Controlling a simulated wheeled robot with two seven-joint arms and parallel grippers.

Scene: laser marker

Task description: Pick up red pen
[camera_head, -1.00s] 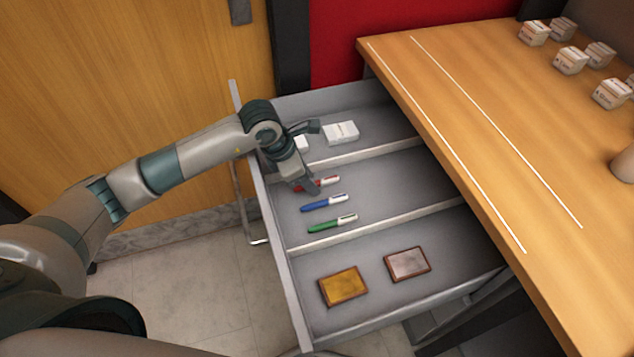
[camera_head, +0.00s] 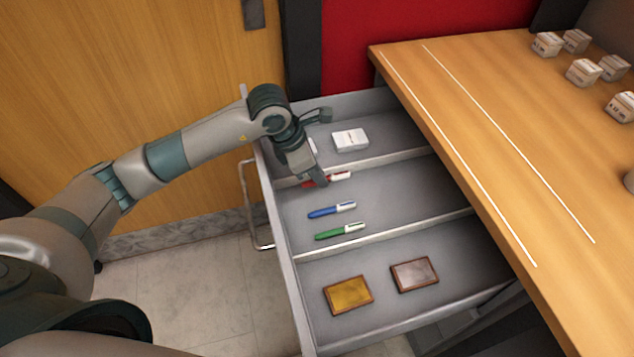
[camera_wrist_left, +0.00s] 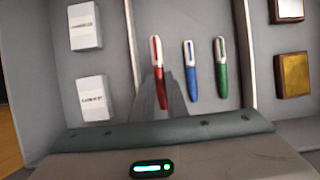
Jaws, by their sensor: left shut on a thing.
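The red pen (camera_head: 340,177) has a white cap end and is in the middle compartment of the open drawer (camera_head: 390,197). My left gripper (camera_head: 318,182) is shut on the red pen, its fingers covering part of the barrel. In the left wrist view the red pen (camera_wrist_left: 158,70) stands out between the grey fingers, white end away from me. I cannot tell whether it still touches the drawer floor. A blue pen (camera_head: 332,210) and a green pen (camera_head: 340,231) lie in the same compartment. My right gripper is not in view.
White boxes (camera_head: 350,139) sit in the rear compartment. A yellow block (camera_head: 348,295) and a brownish block (camera_head: 414,274) lie in the front compartment. Low dividers separate the compartments. A wooden tabletop (camera_head: 480,130) with several small boxes (camera_head: 584,72) overhangs the drawer's right side.

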